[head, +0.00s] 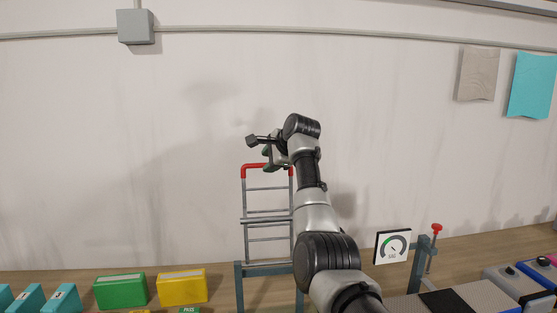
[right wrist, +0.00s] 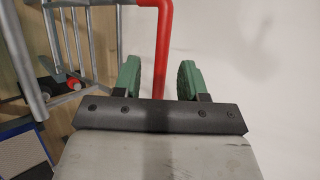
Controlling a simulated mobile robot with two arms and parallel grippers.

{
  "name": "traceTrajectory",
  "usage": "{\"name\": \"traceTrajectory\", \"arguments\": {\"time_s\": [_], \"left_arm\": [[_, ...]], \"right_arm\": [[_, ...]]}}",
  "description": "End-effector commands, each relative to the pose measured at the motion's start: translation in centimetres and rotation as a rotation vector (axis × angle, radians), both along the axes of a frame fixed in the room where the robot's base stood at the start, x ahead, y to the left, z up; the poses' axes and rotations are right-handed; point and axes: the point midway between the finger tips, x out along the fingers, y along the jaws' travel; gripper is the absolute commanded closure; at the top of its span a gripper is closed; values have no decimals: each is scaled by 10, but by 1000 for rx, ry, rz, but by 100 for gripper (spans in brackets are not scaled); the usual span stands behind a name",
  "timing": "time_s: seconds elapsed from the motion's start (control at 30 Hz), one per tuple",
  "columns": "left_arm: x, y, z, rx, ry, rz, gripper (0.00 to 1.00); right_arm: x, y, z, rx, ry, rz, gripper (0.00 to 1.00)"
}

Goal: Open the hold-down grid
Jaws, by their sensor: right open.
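The hold-down grid (head: 244,222) stands raised and roughly upright behind the bench, with grey bars and a red handle (head: 254,166) along its top. My right gripper (head: 268,155) is at the top of the grid, by the red handle. In the right wrist view the red handle (right wrist: 164,45) runs down between the two green fingers of my right gripper (right wrist: 158,80). The fingers are open, with a gap on each side of the red bar. The grid's grey bars (right wrist: 77,40) show at the left there. My left gripper is not in view.
A green box (head: 120,291) and a yellow box (head: 182,287) stand on the bench at left. A dial gauge (head: 392,246) and a post with a red knob (head: 436,228) stand right of my arm. The wall behind is bare near the grid.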

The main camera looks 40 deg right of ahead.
Motion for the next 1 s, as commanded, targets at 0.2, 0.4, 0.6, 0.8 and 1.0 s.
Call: {"name": "traceTrajectory", "arguments": {"time_s": [0.2, 0.4, 0.6, 0.8, 1.0], "left_arm": [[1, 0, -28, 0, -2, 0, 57], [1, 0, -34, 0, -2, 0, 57], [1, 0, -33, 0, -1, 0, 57], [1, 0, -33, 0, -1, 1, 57], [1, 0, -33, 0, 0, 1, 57]], "right_arm": [[-35, 1, 24, -2, -5, -2, 58], [-50, 2, 38, 0, -2, -1, 58], [-53, 2, 41, 1, 0, -1, 58], [-52, 2, 41, 1, 0, -1, 58], [-52, 3, 41, 1, 0, -1, 58]]}}
